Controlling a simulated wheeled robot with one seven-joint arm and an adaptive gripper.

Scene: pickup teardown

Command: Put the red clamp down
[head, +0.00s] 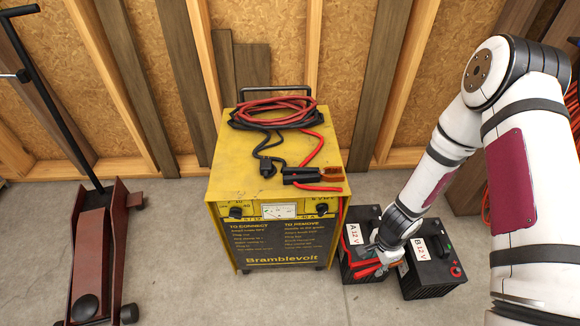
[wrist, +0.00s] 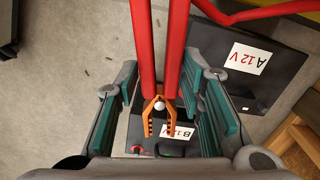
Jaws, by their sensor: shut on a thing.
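The red clamp (wrist: 146,50) has two long red handles and orange jaws, which are spread apart. My gripper (wrist: 160,90) is shut on it, with a finger on each side in the wrist view. The clamp's jaws lie over battery B (wrist: 142,134) in that view; I cannot tell whether they touch anything. In the head view my gripper (head: 374,256) is low, by the front of battery A (head: 351,233) and left of battery B (head: 428,272). Red parts show beside it there, but the clamp's outline is unclear. Battery A also shows at upper right in the wrist view (wrist: 285,70).
A yellow charger (head: 222,183) stands left of the batteries. A black clamp (head: 300,175) and coiled cables (head: 275,112) lie on its top. A red floor jack (head: 92,245) stands at far left. Bare concrete floor (head: 165,250) lies between jack and charger.

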